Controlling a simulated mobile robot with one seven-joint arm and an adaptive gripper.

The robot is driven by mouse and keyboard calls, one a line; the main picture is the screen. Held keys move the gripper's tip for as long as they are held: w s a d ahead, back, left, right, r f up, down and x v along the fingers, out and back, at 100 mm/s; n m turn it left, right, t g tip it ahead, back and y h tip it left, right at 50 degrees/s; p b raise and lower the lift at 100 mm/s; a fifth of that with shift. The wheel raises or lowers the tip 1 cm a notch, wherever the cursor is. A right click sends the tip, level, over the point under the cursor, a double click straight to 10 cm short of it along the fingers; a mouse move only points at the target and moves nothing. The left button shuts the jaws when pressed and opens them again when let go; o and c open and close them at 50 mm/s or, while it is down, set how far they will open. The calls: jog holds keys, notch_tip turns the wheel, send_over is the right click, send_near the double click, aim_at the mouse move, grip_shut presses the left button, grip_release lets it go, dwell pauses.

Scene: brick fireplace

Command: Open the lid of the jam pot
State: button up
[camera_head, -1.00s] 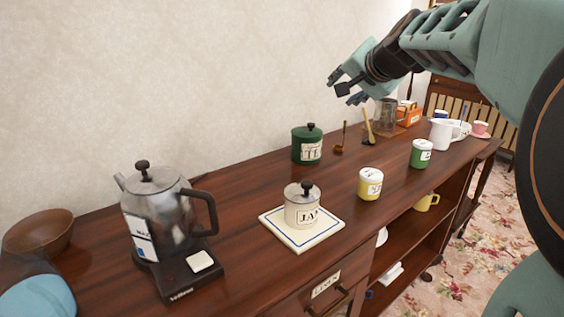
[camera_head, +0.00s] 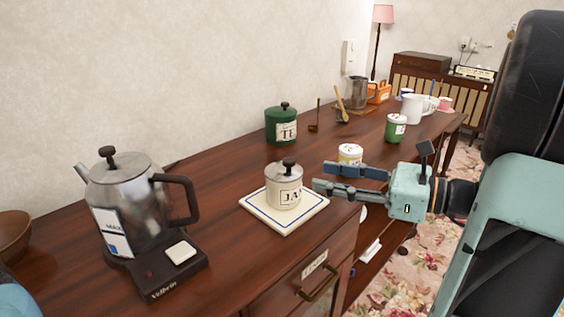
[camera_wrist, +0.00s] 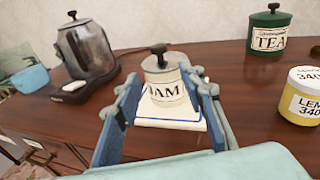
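The jam pot (camera_head: 284,193) is a small cream pot with a metal lid (camera_head: 285,171) and a dark knob (camera_head: 289,161). It stands upright on a white tile with a blue border (camera_head: 256,206), and its lid is on. In the wrist view the jam pot (camera_wrist: 166,88) shows between and beyond my fingers, its knob above them. My gripper (camera_head: 322,178) is open and empty, to the right of the pot, with its fingers pointing at it. In the wrist view my gripper (camera_wrist: 168,98) has a finger on each side of the pot's image.
A glass kettle (camera_head: 130,205) on its base stands left of the pot. A green tea canister (camera_head: 282,128) is behind it. A green jar (camera_head: 395,127) and white jug (camera_head: 415,110) stand farther back. A drawer (camera_head: 300,280) is below.

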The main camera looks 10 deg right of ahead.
aim_at(289, 159)
jog(key=shift+m+t+y, duration=0.3)
jog(key=shift+m+t, duration=0.3)
jog(key=x, duration=0.3)
jog(key=b+x, duration=0.1)
jog(key=x, duration=0.2)
jog(key=r+b+x, duration=0.1)
jog(key=x, duration=0.2)
jog(key=shift+w+a+r, duration=0.1)
jog(key=shift+w+a, duration=0.1)
jog(key=shift+a, duration=0.15)
grip_shut()
